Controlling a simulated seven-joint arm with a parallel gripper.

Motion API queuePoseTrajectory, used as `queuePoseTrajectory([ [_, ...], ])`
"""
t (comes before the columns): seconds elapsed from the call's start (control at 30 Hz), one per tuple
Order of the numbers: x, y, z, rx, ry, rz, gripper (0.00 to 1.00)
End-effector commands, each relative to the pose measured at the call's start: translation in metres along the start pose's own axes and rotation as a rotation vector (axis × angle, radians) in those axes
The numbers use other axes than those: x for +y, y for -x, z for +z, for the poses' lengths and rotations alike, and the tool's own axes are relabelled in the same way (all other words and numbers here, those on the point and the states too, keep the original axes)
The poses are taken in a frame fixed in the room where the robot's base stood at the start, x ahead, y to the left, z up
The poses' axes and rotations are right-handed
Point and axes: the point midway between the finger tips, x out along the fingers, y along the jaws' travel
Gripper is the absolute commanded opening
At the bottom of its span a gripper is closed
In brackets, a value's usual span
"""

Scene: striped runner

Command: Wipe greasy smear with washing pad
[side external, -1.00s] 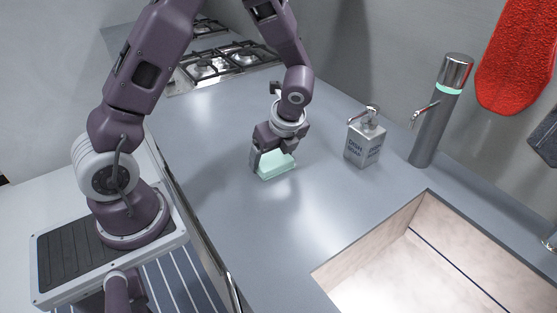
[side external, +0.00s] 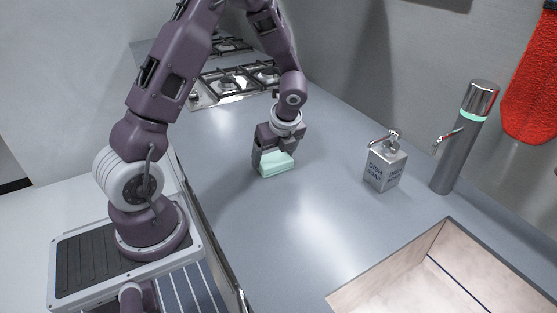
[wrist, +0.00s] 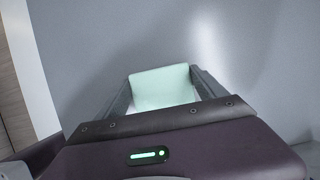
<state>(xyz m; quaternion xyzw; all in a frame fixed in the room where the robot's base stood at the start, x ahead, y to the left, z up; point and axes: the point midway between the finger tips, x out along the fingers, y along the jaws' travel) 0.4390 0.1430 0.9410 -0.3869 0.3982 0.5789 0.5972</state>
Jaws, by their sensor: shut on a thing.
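The washing pad (side external: 277,165) is a pale mint-green block. My gripper (side external: 272,158) is shut on it and holds it low at the grey countertop (side external: 310,215); whether the pad touches the surface I cannot tell for certain. In the wrist view the pad (wrist: 163,87) sits between the two fingers of my gripper (wrist: 163,92). I cannot make out a greasy smear in either view; bright patches on the counter look like light reflections.
A dish soap dispenser (side external: 384,165) and a tall grey tap (side external: 464,137) stand to the right. A sink (side external: 440,280) opens at the lower right. A gas hob (side external: 235,82) lies behind my arm. A red mitt (side external: 530,95) hangs at the right. The counter between pad and sink is clear.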

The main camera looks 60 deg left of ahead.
Motion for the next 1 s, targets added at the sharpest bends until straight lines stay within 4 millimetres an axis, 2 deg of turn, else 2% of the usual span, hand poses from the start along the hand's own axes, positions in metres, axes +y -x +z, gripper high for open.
queuePoseTrajectory([
  [0.07, -0.001, 0.006, 0.003, -0.002, 0.002, -0.002, 0.37],
  [0.13, 0.0, 0.023, 0.01, -0.001, 0.004, -0.004, 0.37],
  [0.6, 0.0, 0.06, 0.024, 0.0, 0.001, 0.0, 0.37],
  [0.8, 0.0, 0.073, 0.029, 0.0, 0.0, 0.0, 0.37],
  [1.0, 0.0, 0.077, 0.031, 0.0, -0.001, 0.0, 0.37],
])
